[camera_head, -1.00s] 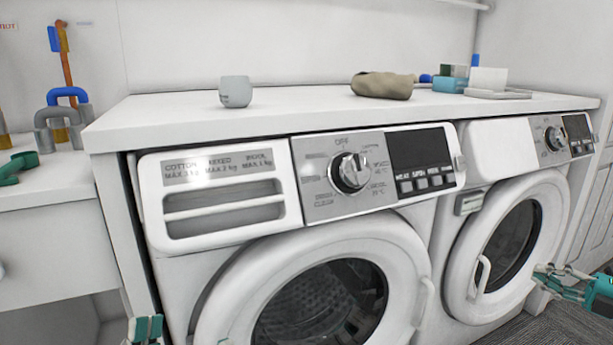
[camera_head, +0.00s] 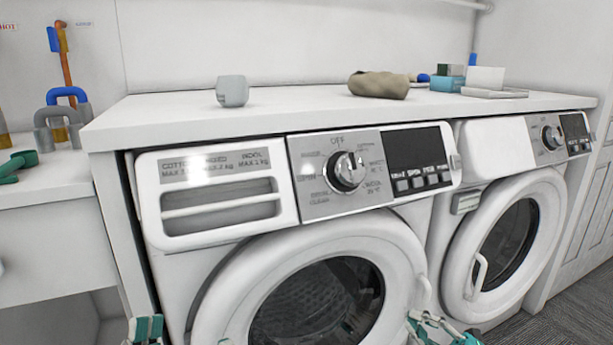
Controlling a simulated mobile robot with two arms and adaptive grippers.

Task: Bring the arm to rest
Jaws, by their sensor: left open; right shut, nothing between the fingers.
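My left gripper (camera_head: 145,328) is at the bottom left edge of the head view, in front of the near washing machine (camera_head: 170,270). Only its upper part shows; it is open. My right gripper (camera_head: 420,325) is at the bottom, right of centre, in front of the gap between the two machines. It is shut with nothing between its fingers. Most of both arms lies below the picture.
A second machine (camera_head: 455,250) stands to the right; both round doors look closed. The white counter (camera_head: 300,101) above carries a grey cup (camera_head: 232,91), a beige cloth bundle (camera_head: 379,84) and small boxes (camera_head: 485,77). Grey carpet (camera_head: 570,300) shows at lower right.

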